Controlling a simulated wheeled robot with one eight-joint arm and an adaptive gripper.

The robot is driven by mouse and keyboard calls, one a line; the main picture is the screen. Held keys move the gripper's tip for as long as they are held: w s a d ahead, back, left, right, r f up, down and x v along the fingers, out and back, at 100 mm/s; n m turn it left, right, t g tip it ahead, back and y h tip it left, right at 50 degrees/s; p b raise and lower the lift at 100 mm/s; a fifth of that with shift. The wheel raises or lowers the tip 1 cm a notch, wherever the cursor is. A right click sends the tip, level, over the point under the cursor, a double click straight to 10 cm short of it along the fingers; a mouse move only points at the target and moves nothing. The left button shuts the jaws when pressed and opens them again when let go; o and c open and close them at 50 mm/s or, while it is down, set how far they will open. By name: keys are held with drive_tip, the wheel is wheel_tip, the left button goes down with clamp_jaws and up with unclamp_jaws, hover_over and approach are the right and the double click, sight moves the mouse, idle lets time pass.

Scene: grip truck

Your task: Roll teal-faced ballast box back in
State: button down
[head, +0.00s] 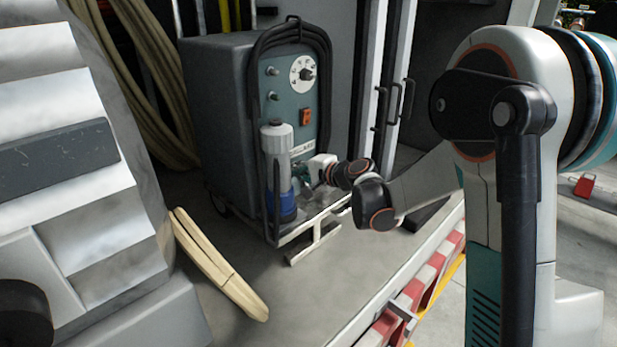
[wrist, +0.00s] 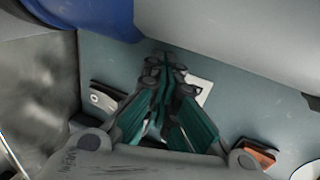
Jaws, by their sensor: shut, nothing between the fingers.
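The ballast box (head: 223,95) is a dark cabinet with a teal front face (head: 288,92). The face carries a white dial, knobs and a red-orange switch, which also shows in the wrist view (wrist: 257,155). A grey-and-blue cylinder (head: 277,150) stands at the front on a pale low frame with a T-shaped end (head: 315,243). My gripper (head: 310,183) is at the lower right of the face, beside the cylinder. In the wrist view my gripper (wrist: 165,65) has its teal fingers together and empty, close in front of the face (wrist: 235,110). I cannot tell whether they touch it.
The box stands on a grey deck, with a hose coil (head: 150,90) behind left. A pale curved piece (head: 220,262) lies at front left, beside large grey machinery (head: 70,150). Doors with black handles (head: 392,105) stand at right. The deck ends at a red-and-white striped edge (head: 410,295).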

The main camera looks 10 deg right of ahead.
drive_tip(key=w+a, duration=0.6)
drive_tip(key=w, duration=0.4)
drive_tip(key=shift+a, duration=0.35)
drive_tip(key=shift+s, duration=0.15)
